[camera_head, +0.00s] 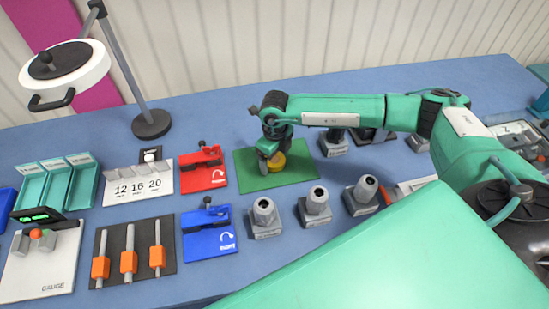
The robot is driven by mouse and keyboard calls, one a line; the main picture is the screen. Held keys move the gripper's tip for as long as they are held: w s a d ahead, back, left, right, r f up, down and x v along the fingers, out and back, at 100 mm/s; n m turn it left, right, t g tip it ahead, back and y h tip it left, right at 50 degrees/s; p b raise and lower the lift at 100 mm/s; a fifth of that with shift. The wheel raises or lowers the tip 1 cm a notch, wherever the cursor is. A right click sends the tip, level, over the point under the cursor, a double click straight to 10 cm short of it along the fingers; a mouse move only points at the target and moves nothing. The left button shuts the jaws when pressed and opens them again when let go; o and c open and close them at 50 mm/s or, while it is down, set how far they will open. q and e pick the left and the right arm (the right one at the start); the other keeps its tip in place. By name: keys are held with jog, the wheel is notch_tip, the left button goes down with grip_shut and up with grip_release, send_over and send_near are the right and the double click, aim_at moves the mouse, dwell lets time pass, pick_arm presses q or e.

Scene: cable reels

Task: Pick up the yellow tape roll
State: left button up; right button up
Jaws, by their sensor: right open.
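My left gripper is not in this view.
The blue table (190,277) is crowded. A red fixture (203,171) and a blue fixture (208,236) stand left of the mat. Grey sockets (265,219) stand in front of it. A lamp (65,70) rises at the back left. My right arm spans the right side.

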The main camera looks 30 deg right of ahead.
jog(key=c, duration=1.1)
jog(key=shift+r, duration=0.15)
